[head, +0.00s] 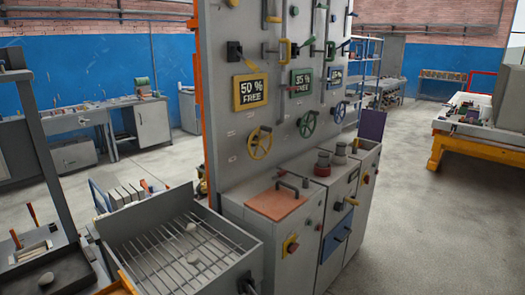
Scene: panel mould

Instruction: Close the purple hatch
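The purple hatch (371,125) shows as a small flat purple panel at the far right end of the cabinet row. It stands up above the top of the rightmost cabinet, close to upright, so it looks open. Its hinge and the opening beneath it are too small or hidden to make out. Neither of my grippers can be made out in the head view, and nothing touches the hatch.
A tall grey panel (225,60) with handwheels and levers rises behind the cabinets. An orange lid (276,204) lies on the nearest cabinet. A metal tray with a wire grid (168,262) stands at the front left. Open floor (420,225) lies to the right.

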